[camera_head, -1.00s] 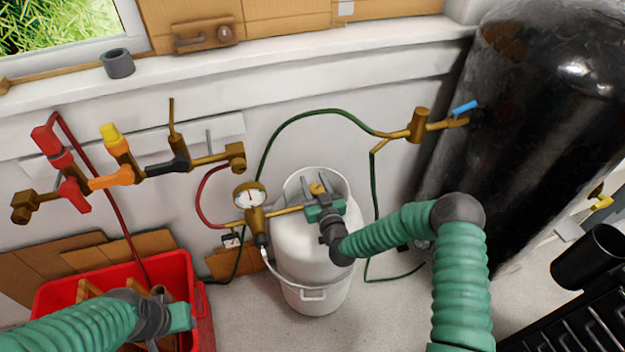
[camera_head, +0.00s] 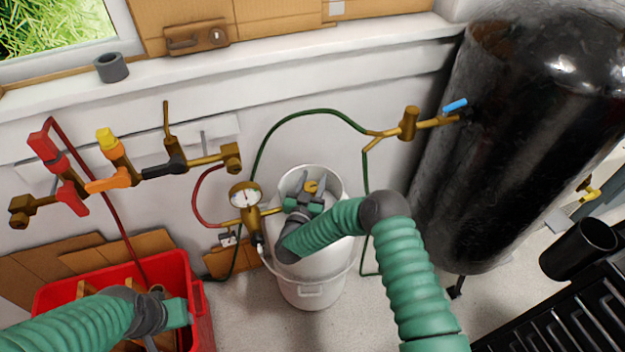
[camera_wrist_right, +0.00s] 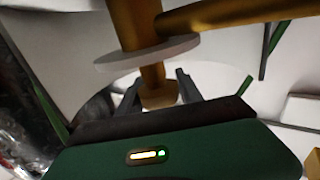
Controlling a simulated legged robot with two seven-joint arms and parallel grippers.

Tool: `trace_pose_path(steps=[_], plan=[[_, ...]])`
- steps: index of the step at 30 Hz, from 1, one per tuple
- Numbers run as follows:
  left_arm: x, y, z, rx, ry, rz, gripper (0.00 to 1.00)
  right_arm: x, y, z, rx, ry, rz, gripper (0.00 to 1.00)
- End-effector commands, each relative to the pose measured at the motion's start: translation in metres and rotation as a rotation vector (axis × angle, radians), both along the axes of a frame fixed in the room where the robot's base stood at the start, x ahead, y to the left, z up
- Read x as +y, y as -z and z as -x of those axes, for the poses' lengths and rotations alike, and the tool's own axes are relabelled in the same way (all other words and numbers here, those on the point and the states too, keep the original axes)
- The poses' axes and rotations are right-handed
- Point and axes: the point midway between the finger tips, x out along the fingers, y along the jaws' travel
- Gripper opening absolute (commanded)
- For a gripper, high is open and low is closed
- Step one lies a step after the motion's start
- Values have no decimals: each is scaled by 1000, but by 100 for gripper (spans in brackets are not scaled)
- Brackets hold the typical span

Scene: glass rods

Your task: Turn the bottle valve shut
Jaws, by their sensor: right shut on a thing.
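The white bottle (camera_head: 308,280) stands on the floor against the wall, with its brass valve (camera_head: 310,186) at the top inside the raised collar. My right gripper (camera_head: 305,190) reaches down over the bottle top and is shut on the valve. In the right wrist view, the two dark fingers sit on either side of the brass valve (camera_wrist_right: 158,92), just by a pale round disc. The green gripper body hides part of the valve in the head view. My left gripper (camera_head: 180,314) hangs over the red crate, away from the bottle; its fingers cannot be made out.
A pressure gauge (camera_head: 245,196) and brass fitting stand just left of the bottle. A green hose (camera_head: 310,112) arches behind it. The red crate (camera_head: 70,290) is at lower left, a large black tank (camera_head: 520,150) at right. Coloured valves (camera_head: 112,160) line the wall.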

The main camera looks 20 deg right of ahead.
Motion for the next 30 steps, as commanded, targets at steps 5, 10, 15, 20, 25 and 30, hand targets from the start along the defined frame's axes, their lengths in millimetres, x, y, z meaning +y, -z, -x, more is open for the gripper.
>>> trace_pose_path(steps=[5,10,15,20,25,30], plan=[[0,0,0,0,0,0,36,0,-1,0,-3,7,-1,2],[0,0,0,0,0,0,36,0,-1,-1,-4,6,0,2],[0,0,0,0,0,0,36,0,-1,-1,-3,5,-1,58],[0,0,0,0,0,0,36,0,-1,0,-1,5,0,65],[0,0,0,0,0,0,36,0,-1,0,-1,5,0,65],[0,-4,0,0,0,0,36,11,-1,15,1,0,0,65]])
